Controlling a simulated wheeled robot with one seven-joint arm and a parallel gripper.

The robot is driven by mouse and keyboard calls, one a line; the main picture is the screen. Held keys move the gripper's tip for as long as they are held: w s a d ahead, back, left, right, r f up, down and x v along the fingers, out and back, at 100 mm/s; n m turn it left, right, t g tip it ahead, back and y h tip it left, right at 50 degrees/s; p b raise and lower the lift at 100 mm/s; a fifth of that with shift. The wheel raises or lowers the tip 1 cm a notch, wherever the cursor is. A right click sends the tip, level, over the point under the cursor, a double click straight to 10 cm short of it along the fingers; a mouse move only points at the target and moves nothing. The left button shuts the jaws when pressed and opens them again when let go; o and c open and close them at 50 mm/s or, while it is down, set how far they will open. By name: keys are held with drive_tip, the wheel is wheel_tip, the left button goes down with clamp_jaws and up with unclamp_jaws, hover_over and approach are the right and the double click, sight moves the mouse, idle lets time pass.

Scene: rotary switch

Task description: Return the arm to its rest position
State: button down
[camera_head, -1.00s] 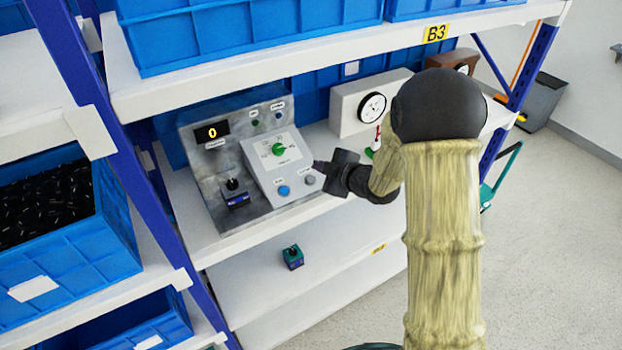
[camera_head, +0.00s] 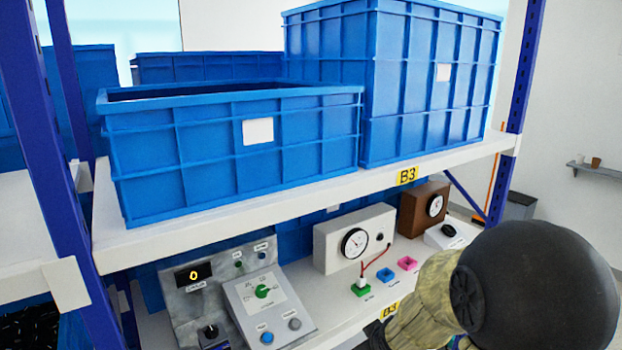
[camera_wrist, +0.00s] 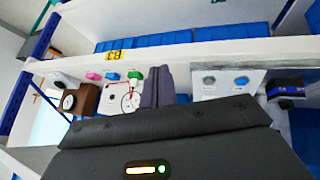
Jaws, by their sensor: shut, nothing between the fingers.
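The grey control panel (camera_head: 210,287) stands on the middle shelf with a small display reading 0. Its white plate carries a green rotary knob (camera_head: 263,291), a blue button (camera_head: 267,338) and a grey button (camera_head: 294,323). My arm is at the lower right of the head view, with its dark joint and pale sleeve to the right of the panel; the fingers are not clearly visible there. In the wrist view my gripper (camera_wrist: 157,84) has its two dark fingers together, with nothing between them. The panel (camera_wrist: 222,83) is partly hidden there behind the gripper body.
A white gauge box (camera_head: 330,245) with a red lead to a green block (camera_head: 360,289) stands right of the panel. A brown gauge box (camera_head: 425,205) is farther right. The upper shelf (camera_head: 300,202), labelled B3, holds blue crates (camera_head: 235,150) and overhangs the panel.

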drive_tip(key=s+d+m+g, duration=0.2)
drive_tip(key=s+m+g, duration=0.2)
drive_tip(key=s, duration=1)
drive_tip(key=shift+m+g+h, duration=0.3)
drive_tip(key=shift+m, duration=0.8)
